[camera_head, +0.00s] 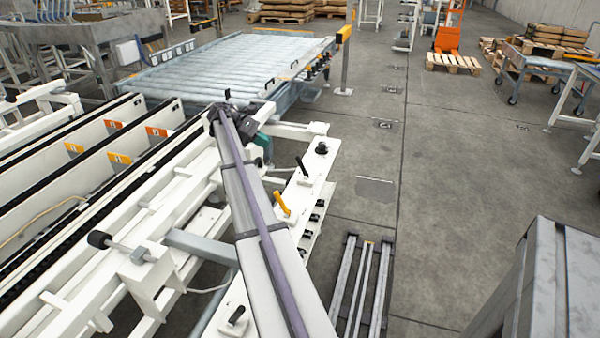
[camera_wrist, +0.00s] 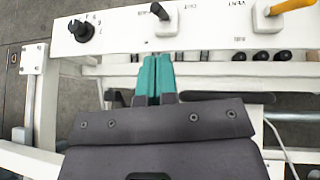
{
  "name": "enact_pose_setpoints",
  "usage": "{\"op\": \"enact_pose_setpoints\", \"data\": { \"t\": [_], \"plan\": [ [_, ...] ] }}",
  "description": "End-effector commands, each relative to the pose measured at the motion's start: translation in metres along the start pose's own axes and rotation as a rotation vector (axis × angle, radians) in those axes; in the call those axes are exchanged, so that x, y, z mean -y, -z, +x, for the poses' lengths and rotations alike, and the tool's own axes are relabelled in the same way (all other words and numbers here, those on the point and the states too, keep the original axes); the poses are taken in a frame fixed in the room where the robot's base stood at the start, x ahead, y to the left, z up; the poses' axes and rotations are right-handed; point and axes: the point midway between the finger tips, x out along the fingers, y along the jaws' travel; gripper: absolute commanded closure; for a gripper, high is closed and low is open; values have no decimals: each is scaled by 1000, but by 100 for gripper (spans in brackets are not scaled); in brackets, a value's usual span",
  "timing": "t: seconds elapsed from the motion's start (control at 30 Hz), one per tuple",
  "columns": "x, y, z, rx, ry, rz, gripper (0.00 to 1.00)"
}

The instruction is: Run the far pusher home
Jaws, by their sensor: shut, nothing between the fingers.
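The white control panel (camera_head: 307,185) runs beside the conveyor. It bears a black round knob (camera_head: 320,148), a black lever (camera_head: 302,167) and a yellow lever (camera_head: 282,204). In the wrist view the same panel (camera_wrist: 120,38) crosses the top, with the knob (camera_wrist: 83,31) left, the black lever (camera_wrist: 160,12) at centre and the yellow lever (camera_wrist: 290,6) right. My gripper (camera_wrist: 157,60) has teal fingers shut together and empty, pointing at the panel edge below the black lever, apart from the lever. In the head view it (camera_head: 264,140) shows partly behind my arm. I cannot identify the far pusher; my arm covers part of that area.
A pusher-like rod with a black round end (camera_head: 100,239) sits at the near left. Lanes with orange labels (camera_head: 157,132) lie left, a roller conveyor (camera_head: 235,60) behind. Another black lever (camera_head: 237,315) is near the bottom. The floor (camera_head: 450,180) at right is largely clear.

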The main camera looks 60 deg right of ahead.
Motion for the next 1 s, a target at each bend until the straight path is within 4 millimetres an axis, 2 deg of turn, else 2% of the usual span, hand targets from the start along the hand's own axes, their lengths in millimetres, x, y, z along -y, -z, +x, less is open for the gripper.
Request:
{"op": "enact_pose_setpoints", "data": {
  "t": [0.17,0.57,0.77,1.0],
  "plan": [
    [4,-2,0,10,12,-101,100],
    [5,0,6,8,11,-103,100],
    [6,2,35,8,12,-102,100],
    [7,2,83,8,12,-101,100]
  ]
}}
